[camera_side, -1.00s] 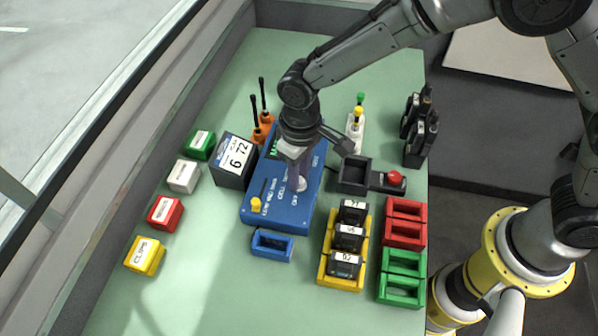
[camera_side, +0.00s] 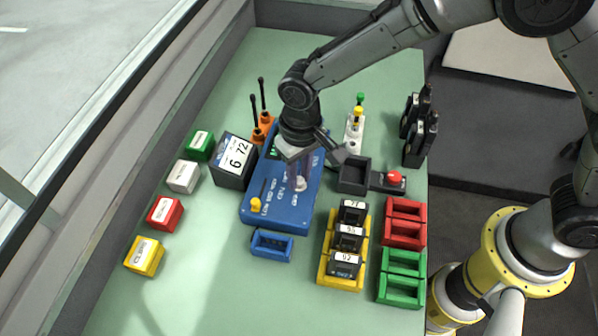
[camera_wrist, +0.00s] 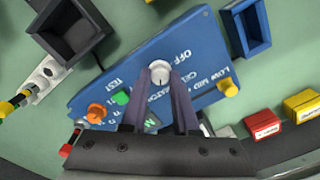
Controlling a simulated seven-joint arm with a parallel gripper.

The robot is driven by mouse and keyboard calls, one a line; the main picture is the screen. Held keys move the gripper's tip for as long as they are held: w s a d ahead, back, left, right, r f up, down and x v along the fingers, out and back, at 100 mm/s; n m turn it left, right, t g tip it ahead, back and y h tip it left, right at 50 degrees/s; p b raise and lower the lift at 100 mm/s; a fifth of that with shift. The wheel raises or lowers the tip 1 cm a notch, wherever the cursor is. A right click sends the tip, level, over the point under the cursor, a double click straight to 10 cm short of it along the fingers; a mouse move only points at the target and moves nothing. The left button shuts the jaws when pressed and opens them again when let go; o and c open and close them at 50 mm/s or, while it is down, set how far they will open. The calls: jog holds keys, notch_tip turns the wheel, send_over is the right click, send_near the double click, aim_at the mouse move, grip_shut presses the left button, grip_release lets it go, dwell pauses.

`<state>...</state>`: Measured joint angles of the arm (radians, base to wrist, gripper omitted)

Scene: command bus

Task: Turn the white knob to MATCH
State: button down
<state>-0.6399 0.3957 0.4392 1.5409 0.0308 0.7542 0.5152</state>
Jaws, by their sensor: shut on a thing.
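In the side view the knob (camera_side: 300,183) shows just under the fingertips, and the panel (camera_side: 262,212) stands mid-table. The fingers and blur hide some labels. I cannot tell which word the knob points at.
A yellow knob (camera_side: 255,204), an orange knob (camera_wrist: 97,113) and a green button (camera_wrist: 121,98) share the panel. A dark open tray (camera_side: 353,176) stands close on the right. A yellow rack (camera_side: 340,275) is in front.

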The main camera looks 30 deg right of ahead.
aim_at(300, 179)
jog(key=c, duration=0.7)
grip_release()
jog(key=r, duration=1.4)
jog(key=shift+d, duration=0.2)
